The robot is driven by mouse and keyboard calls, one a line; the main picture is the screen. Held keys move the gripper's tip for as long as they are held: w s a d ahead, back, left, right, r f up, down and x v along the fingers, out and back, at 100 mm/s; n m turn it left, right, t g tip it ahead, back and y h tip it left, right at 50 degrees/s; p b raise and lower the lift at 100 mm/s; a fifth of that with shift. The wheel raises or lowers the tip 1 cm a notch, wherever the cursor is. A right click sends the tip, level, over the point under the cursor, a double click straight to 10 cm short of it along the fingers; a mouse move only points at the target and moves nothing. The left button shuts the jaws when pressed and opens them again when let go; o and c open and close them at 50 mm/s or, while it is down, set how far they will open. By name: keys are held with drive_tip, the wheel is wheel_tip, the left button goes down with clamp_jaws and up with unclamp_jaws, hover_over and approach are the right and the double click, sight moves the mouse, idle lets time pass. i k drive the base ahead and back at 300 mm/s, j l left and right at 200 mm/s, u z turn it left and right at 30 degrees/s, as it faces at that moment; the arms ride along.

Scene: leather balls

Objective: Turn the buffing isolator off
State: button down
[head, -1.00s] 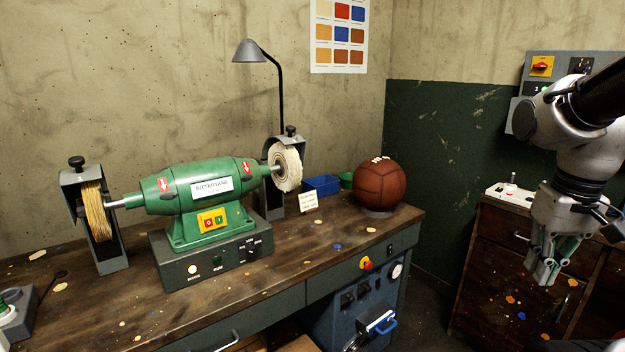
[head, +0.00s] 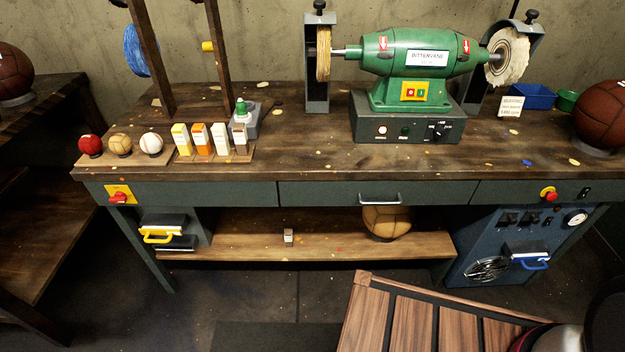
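A red rotary switch on a yellow plate (head: 120,196) sits at the left end of the workbench front, and it looks like the isolator. Its red handle appears to lie roughly sideways; its markings are too small to read. My gripper is outside the view.
The workbench (head: 330,160) holds several small balls, bottles and a grey box with a green knob (head: 243,118). A yellow-handled box (head: 162,228) is below the switch. A slatted wooden surface (head: 430,325) fills the lower right. Dark floor is clear at lower left.

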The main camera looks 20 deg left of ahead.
sight(119, 197)
drive_tip(key=u, duration=2.2)
drive_tip(key=i, duration=0.05)
